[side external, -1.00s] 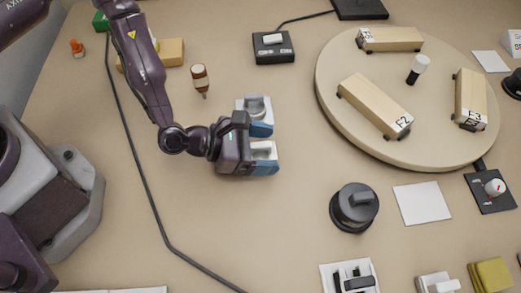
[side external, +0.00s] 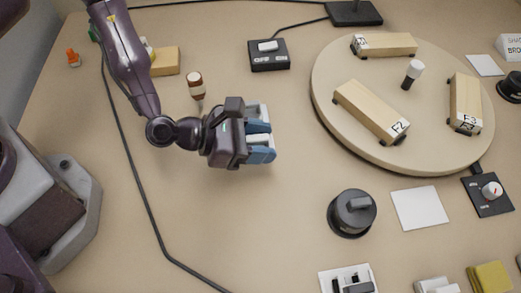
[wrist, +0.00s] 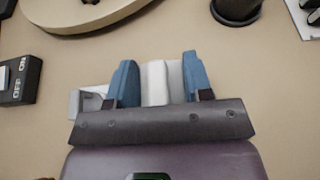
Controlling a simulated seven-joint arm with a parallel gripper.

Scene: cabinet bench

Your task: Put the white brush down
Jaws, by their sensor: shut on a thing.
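My gripper (side external: 259,140) is near the middle of the bench, left of the round turntable, with its two blue fingers close together. It is shut on a white piece (side external: 258,140), which I take to be the white brush. In the wrist view the white piece (wrist: 157,83) sits between the blue fingers (wrist: 160,78). Its bristles cannot be made out, and much of it is hidden by the fingers and palm. I cannot tell whether it touches the bench.
A round turntable (side external: 335,125) with wooden blocks stands to the right. A dark knobbed cylinder (side external: 352,212) is at lower right, beside a white square (side external: 419,208). An ON/OFF switch box (side external: 268,55) and a brown-and-white bottle-like thing (side external: 195,84) are behind. Bare bench lies in front.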

